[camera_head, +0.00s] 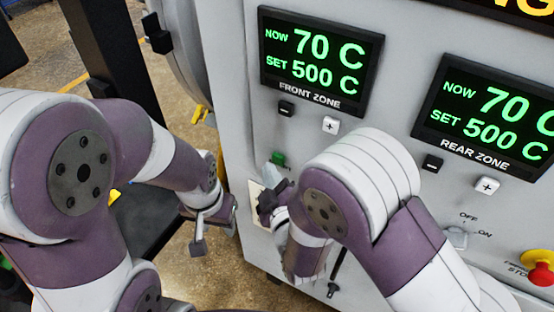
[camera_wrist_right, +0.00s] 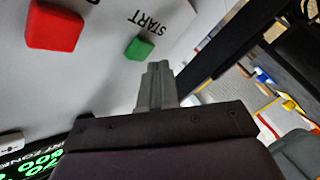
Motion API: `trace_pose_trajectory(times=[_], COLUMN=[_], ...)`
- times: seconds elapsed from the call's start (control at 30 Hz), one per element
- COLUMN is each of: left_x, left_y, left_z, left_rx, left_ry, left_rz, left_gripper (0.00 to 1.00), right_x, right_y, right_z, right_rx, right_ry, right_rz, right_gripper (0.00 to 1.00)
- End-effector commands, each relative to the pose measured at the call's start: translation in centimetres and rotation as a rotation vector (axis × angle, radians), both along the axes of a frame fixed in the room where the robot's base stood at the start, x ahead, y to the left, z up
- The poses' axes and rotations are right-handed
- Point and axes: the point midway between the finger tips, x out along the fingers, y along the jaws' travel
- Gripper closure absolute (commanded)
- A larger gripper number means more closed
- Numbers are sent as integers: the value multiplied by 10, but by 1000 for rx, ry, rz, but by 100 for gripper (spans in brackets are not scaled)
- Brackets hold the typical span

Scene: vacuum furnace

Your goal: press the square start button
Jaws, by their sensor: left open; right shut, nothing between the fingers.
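The green square start button (camera_head: 278,158) is on the grey furnace panel, below the front zone display. In the right wrist view the green button (camera_wrist_right: 139,47) sits under the printed word START. My right gripper (camera_head: 273,171) is shut and empty at the panel, close below the green button. In the right wrist view its closed fingertips (camera_wrist_right: 157,68) are beside and just below the button; I cannot tell whether they touch the panel. My left gripper (camera_head: 214,236) is open and empty, low and left of the panel.
A larger red square button (camera_wrist_right: 53,27) is left of the green one in the right wrist view. The panel has two displays reading 70 C and 500 C, small plus and minus buttons (camera_head: 330,125), an off/on switch (camera_head: 457,237) and a red stop knob (camera_head: 543,272).

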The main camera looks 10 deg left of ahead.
Motion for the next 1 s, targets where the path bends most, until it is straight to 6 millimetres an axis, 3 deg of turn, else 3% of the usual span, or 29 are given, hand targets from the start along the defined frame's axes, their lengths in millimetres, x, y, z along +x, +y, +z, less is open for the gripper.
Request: trace_pose_trajectory(times=[0.3, 0.8, 1.0], left_x=[0, 0, 0], left_y=[0, 0, 0], left_z=[0, -1, -1], left_rx=[0, 0, 0], left_ry=[0, 0, 0], left_rz=[0, 0, 0], left_gripper=[53, 53, 53], right_x=[-2, -45, -48], right_y=[1, 17, 17], right_z=[0, 0, 0], right_rx=[0, 0, 0], right_ry=[0, 0, -1], right_rz=[0, 2, -1], right_gripper=[100, 100, 100])
